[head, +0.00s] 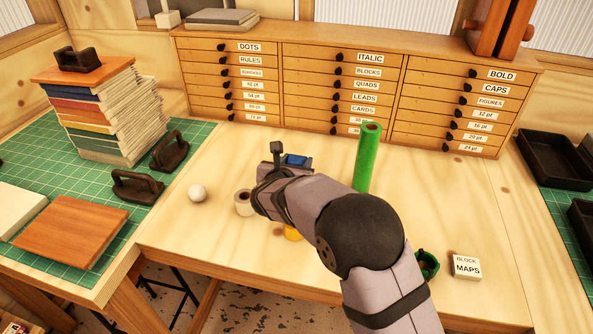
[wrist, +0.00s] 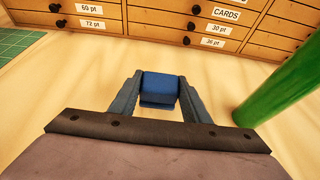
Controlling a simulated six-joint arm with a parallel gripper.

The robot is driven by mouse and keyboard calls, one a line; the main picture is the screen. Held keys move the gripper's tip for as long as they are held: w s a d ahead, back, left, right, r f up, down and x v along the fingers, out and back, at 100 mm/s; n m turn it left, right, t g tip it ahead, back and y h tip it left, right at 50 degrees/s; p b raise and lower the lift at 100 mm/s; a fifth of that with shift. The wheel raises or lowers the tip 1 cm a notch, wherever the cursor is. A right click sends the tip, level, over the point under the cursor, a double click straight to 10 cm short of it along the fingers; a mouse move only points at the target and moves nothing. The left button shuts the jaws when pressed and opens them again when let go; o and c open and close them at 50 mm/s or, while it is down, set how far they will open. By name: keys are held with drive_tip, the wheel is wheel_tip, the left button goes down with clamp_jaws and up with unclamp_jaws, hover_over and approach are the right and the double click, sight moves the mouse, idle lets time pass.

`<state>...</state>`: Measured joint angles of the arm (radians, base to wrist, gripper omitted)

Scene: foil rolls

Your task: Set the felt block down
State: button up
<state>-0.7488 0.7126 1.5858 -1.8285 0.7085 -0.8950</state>
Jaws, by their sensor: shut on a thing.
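The felt block (wrist: 160,86) is a small blue block. In the wrist view it sits between the two fingers of my gripper (wrist: 160,100), which is shut on it. In the head view the block (head: 296,160) shows as a blue patch at the end of my arm, partly hidden by my gripper (head: 284,163). It is over the wooden bench top, in front of the drawer cabinet. I cannot tell whether the underside of the block touches the bench.
A green foil roll (head: 367,158) stands upright right of my gripper. A pale roll (head: 243,202) and a white ball (head: 197,193) are to the left. My arm partly hides a yellow item (head: 292,234) and a green one (head: 428,264).

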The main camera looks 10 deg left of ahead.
drive_tip(key=shift+f, duration=1.6)
drive_tip(key=shift+f, duration=0.15)
drive_tip(key=o, duration=1)
drive_tip(key=shift+o, duration=0.2)
drive_tip(key=shift+r, duration=0.2)
drive_tip(key=b+v, duration=0.2)
drive_tip(key=v, duration=1)
